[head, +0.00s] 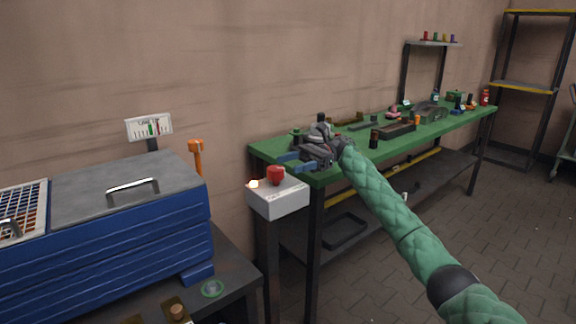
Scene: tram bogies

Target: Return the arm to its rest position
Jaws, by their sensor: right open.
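My right arm, in a green quilted sleeve, reaches in from the lower right of the head view. Its gripper (297,163) is open, with two blue-grey fingers pointing left. It is over the near left end of the green workbench (350,157), just above and behind a red button (275,175) on a white box (278,197). Nothing shows between the fingers. The gripper and wrist hide part of the bench's near corner. My left gripper is not in view.
A blue cabinet (110,240) with a grey lid stands at the left. An orange-topped post (196,155) and a gauge sign (149,127) stand behind it. Several parts lie along the bench. A shelf rack (528,85) is at the far right.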

